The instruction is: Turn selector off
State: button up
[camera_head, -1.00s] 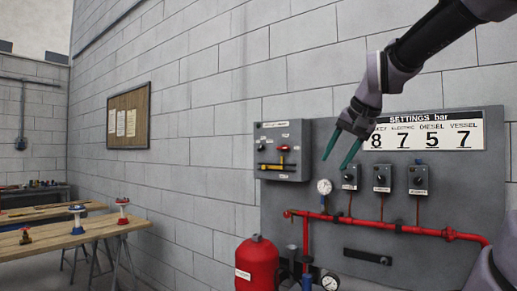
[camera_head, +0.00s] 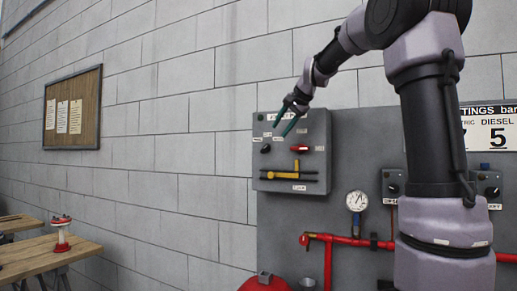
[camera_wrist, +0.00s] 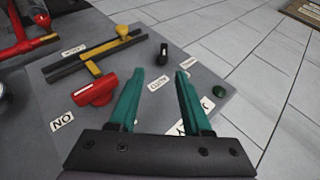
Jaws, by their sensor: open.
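The grey control box (camera_head: 320,158) hangs on the wall panel. It carries a small black knob (camera_head: 266,149), a red rotary handle (camera_head: 300,148) and a yellow lever (camera_head: 296,168). In the wrist view the black knob (camera_wrist: 163,53) lies just beyond the fingertips, and the red handle (camera_wrist: 97,90) is left of the left finger, near an "ON" label (camera_wrist: 62,122). I cannot tell for sure which one is the selector. My gripper (camera_head: 281,130) is open and empty in front of the box's upper part. Its green fingers also show in the wrist view (camera_wrist: 160,72).
A pressure gauge (camera_head: 357,201) and red pipe (camera_head: 340,239) sit below right of the box. Small dial boxes (camera_head: 487,188) are to the right. A wooden table (camera_head: 45,255) stands at left.

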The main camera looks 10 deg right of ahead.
aim_at(268, 145)
jog(key=x, duration=1.1)
jog(key=shift+w+a+r, duration=0.1)
jog(key=shift+w+r, duration=0.05)
jog(key=shift+w, duration=0.3)
jog(key=shift+c, duration=0.3)
grip_shut()
